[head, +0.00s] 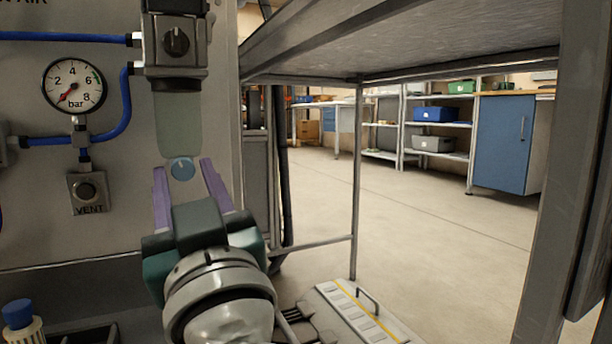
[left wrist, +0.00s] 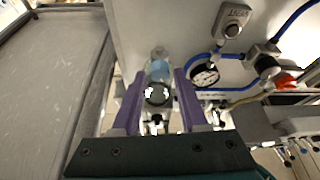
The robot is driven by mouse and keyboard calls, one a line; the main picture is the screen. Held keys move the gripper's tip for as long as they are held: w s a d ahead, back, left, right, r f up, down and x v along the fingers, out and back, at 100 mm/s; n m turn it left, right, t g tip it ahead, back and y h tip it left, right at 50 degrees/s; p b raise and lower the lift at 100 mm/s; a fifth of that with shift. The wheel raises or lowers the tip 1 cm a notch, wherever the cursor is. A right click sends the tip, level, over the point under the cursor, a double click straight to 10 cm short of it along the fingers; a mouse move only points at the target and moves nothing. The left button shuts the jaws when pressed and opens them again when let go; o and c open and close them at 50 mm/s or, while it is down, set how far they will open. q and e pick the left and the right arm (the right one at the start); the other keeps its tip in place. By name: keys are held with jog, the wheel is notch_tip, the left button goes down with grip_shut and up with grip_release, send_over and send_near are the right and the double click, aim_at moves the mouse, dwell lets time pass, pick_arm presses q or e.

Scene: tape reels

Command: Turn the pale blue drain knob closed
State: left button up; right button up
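The pale blue drain knob (head: 182,168) sits at the bottom of the clear filter bowl (head: 178,125) on the air panel. My left gripper (head: 186,180) points up at it from below, its two purple fingers spread to either side of the knob. In the left wrist view the knob (left wrist: 159,72) shows between and beyond the fingers of the gripper (left wrist: 160,90), with a visible gap on each side. The gripper is open and I see no contact. My right gripper is in neither view.
A pressure gauge (head: 74,87) with blue hoses and a VENT button box (head: 87,192) are on the panel left of the bowl. A grey metal shelf frame (head: 357,180) stands close on the right. Open floor (head: 430,215) lies beyond. A blue-capped bottle (head: 18,315) is at the lower left.

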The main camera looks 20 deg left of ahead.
pick_arm(q)
jog(key=shift+o, duration=1.2)
jog(key=shift+s+d+f, duration=0.15)
jog(key=shift+s+d, duration=0.1)
jog(key=shift+d, duration=0.05)
jog(key=p+v, duration=0.2)
jog(key=v, duration=0.7)
jog(key=shift+p, duration=0.3)
jog(key=shift+f, duration=0.1)
